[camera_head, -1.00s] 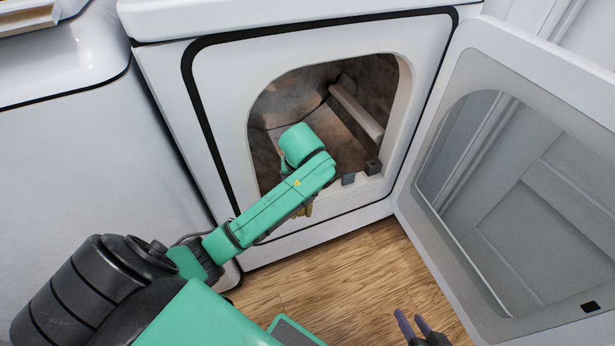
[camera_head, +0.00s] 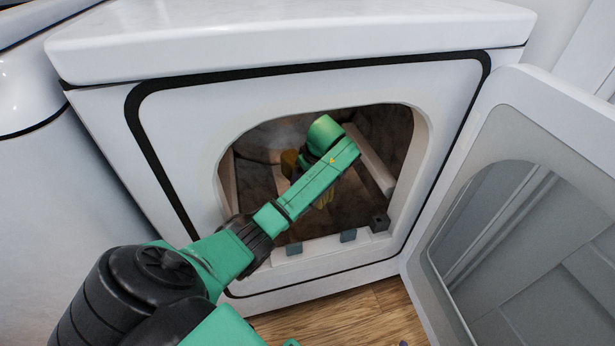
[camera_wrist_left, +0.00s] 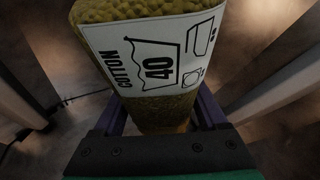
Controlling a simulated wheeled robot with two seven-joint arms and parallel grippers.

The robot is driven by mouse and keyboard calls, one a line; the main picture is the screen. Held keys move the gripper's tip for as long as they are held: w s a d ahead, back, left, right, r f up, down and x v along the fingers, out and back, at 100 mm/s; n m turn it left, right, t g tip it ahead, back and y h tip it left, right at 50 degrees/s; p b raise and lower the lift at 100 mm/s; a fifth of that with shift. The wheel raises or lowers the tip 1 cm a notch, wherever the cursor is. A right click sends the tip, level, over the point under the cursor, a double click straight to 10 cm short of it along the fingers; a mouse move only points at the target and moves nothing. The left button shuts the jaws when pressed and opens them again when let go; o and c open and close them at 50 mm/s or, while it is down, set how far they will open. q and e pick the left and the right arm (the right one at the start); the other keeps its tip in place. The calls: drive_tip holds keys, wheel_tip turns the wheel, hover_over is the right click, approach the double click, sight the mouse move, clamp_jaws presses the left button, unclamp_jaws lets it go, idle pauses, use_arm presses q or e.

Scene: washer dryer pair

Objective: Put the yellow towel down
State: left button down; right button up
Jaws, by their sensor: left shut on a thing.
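In the left wrist view the towel (camera_wrist_left: 120,10) is a bumpy yellow bundle with a white "COTTON 40" label. My left gripper (camera_wrist_left: 165,115) is shut on it, with a purple finger on either side. In the head view my left arm hides the gripper and most of the towel. Whether the towel touches the drum cannot be told. Only a small dark tip of my right gripper (camera_head: 403,343) shows at the bottom edge.
The white dryer (camera_head: 190,130) stands ahead with its round-topped opening uncovered. Its door (camera_head: 455,170) hangs open on the right. My left arm crosses the opening's lower left rim. Another white machine (camera_head: 40,200) stands at the left. The wooden floor (camera_head: 340,310) is clear in front.

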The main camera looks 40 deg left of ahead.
use_arm(q)
wheel_tip(320, 180, down, 9)
drive_tip(key=b, duration=0.3)
drive_tip(key=shift+r, duration=0.15)
wheel_tip(320, 180, down, 5)
drive_tip(key=b, duration=0.2)
drive_tip(key=shift+b, duration=0.35)
use_arm(e)
wheel_tip(320, 180, down, 7)
drive_tip(key=t, duration=0.1)
drive_tip(key=shift+w+f+m, duration=0.15)
drive_tip(key=shift+m, duration=0.25)
use_arm(q)
unclamp_jaws()
